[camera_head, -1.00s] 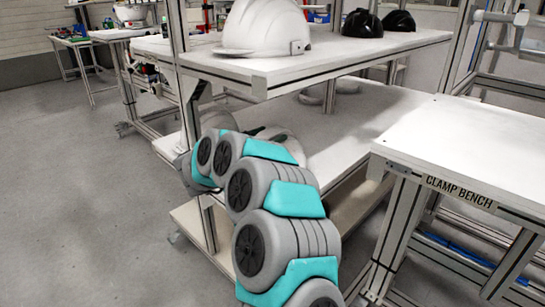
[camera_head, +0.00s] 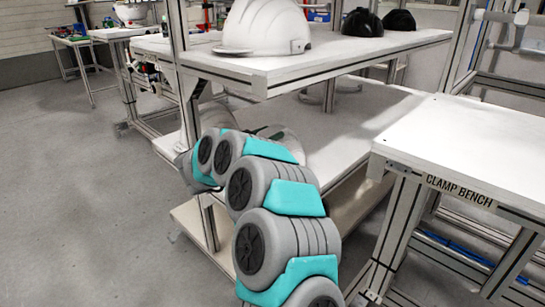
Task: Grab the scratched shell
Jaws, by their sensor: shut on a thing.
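A white shell (camera_head: 290,146) is on or just over the lower shelf, mostly hidden behind my arm. Only its rounded right side and a dark patch near its top show. I cannot see scratches on it, nor whether it touches the shelf. My arm reaches in from the bottom of the view and bends towards this shell. My gripper's fingers are hidden behind the arm links, so their hold does not show. Another white shell (camera_head: 266,28) with a brim sits on the upper shelf. Two black shells (camera_head: 362,23) (camera_head: 399,21) stand to its right.
The rack's upper shelf (camera_head: 330,55) overhangs the lower shelf (camera_head: 345,125), with a post at the left. A bench labelled CLAMP BENCH (camera_head: 470,140) stands at the right with a bare top.

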